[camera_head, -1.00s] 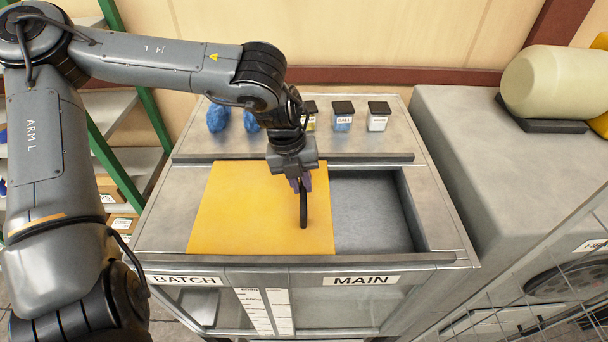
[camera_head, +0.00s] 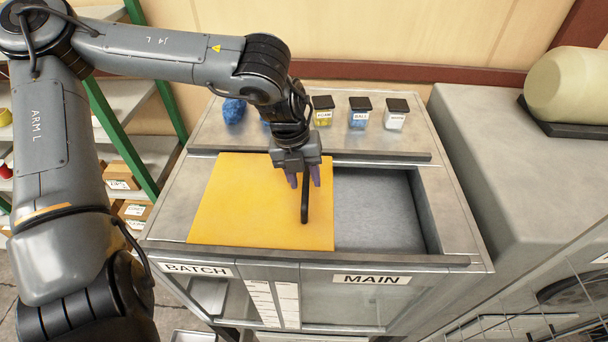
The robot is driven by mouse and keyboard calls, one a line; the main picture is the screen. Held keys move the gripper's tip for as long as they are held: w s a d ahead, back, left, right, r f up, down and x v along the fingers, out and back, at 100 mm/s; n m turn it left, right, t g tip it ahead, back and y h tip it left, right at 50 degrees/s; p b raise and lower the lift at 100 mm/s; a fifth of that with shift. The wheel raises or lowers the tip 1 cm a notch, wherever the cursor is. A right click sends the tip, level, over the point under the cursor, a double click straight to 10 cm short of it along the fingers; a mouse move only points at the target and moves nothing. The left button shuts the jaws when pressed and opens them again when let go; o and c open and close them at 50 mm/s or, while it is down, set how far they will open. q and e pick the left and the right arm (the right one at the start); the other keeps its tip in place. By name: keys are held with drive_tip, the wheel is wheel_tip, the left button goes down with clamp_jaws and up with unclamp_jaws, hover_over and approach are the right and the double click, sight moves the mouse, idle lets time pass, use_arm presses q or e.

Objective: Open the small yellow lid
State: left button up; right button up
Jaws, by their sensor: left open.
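The yellow lid (camera_head: 240,205) is a flat sliding panel that covers the left part of the counter's opening, above the BATCH label (camera_head: 197,269). A dark vertical handle (camera_head: 305,205) stands near its right edge. My left gripper (camera_head: 303,182) points down at the handle's far end, with its purple fingers spread around or just beside it; I cannot tell whether they touch it. The grey MAIN compartment (camera_head: 378,210) to the right is uncovered. My right gripper is not in view.
Small dark-capped jars (camera_head: 360,112) and blue lumps (camera_head: 234,110) stand on the back ledge. A grey block (camera_head: 515,165) to the right bears a pale cylinder (camera_head: 575,87). Shelves with boxes (camera_head: 120,175) are at the left.

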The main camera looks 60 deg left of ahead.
use_arm(q)
wheel_tip(320, 180, up, 11)
drive_tip(key=s+a+b, duration=0.1)
drive_tip(key=shift+s+f, duration=0.2)
drive_tip(key=shift+s, duration=0.2)
drive_tip(key=shift+a+r, duration=0.1)
idle(0.4)
